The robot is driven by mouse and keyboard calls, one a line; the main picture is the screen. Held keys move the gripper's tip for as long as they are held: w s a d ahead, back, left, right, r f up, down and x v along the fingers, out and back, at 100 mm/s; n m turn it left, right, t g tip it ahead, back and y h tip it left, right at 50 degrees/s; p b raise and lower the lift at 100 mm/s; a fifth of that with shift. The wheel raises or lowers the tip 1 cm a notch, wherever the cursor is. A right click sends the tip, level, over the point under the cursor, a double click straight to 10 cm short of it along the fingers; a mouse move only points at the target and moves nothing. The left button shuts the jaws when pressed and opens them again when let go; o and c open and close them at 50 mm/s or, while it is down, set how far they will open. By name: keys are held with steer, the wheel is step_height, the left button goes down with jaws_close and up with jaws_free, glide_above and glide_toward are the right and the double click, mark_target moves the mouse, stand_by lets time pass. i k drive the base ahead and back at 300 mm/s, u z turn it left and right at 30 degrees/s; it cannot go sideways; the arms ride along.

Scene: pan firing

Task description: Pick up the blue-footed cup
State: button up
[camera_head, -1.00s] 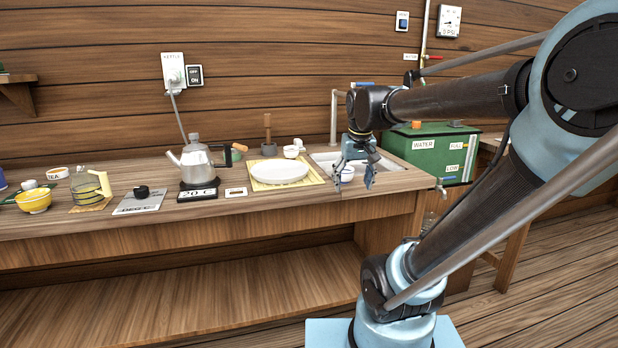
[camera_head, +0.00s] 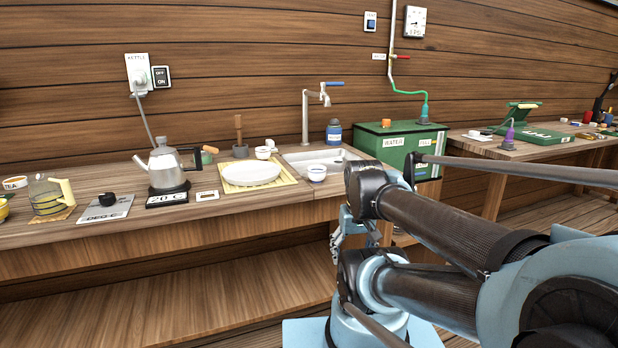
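A small white cup with blue low on its side (camera_head: 316,173) stands upright at the front edge of the sink, right of the white plate; it looks like the blue-footed cup. My gripper (camera_head: 340,238) hangs below and right of this cup, in front of the counter and apart from it. The gripper is seen small and partly covered by my arm, so its finger opening is unclear. No cup shows in it. Another small white cup (camera_head: 263,153) stands behind the plate, with its foot too small to make out.
The white plate (camera_head: 250,174) lies on a yellow mat. The sink (camera_head: 300,160) has a tap and a dark blue bottle (camera_head: 333,132) behind it. The kettle (camera_head: 166,165) stands left. A green water tank (camera_head: 385,148) is right of the counter. My arm fills the lower right.

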mark_target(317, 173)
steer(key=u, duration=1.1)
steer(key=k, duration=1.6)
steer(key=z, duration=0.55)
steer(key=i, duration=1)
